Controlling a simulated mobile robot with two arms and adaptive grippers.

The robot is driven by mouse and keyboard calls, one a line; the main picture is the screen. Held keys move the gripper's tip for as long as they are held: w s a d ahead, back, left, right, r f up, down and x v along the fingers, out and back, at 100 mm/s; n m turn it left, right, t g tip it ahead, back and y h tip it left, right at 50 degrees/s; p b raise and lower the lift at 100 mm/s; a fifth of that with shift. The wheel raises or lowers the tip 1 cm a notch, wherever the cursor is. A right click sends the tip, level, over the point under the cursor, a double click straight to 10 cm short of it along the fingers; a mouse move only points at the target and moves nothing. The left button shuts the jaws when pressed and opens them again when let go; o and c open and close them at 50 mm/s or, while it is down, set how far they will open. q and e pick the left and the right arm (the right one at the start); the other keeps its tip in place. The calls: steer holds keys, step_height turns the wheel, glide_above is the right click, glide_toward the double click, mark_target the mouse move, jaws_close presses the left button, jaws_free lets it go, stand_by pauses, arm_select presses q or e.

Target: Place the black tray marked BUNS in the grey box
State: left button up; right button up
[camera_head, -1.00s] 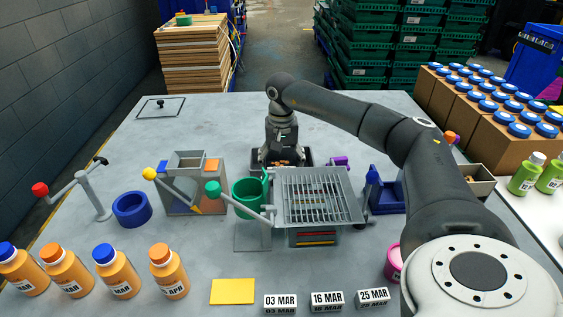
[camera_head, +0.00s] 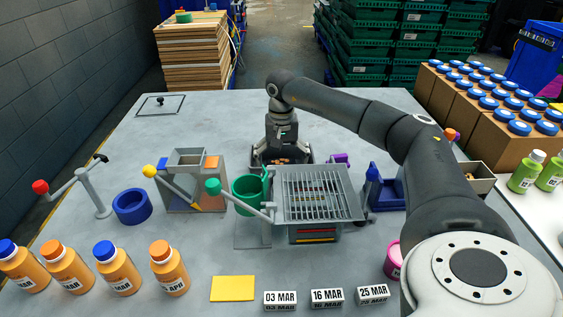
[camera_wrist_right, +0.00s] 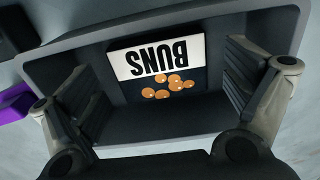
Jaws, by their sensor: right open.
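The black tray (camera_head: 309,155) stands on the table behind the metal grate. In the right wrist view the tray (camera_wrist_right: 160,142) is seen from above, with a white BUNS label and several small orange-brown buns on its floor. My right gripper (camera_head: 282,154) points down over the tray and is open. Its fingers stand on either side of the label, within the tray's outline; whether they touch the walls cannot be told. A grey open box (camera_head: 483,186) is at the right table edge, partly behind my right arm. My left gripper is out of view.
The grate stand (camera_head: 318,195), a green cup (camera_head: 247,194) and a grey dispenser (camera_head: 185,185) stand in front of the tray. A purple item (camera_head: 340,159) and a blue holder (camera_head: 388,190) are to its right. The table left of the tray is fairly clear.

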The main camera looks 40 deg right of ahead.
step_height(320, 180, up, 12)
steer(key=b, duration=0.1)
stand_by(0.7)
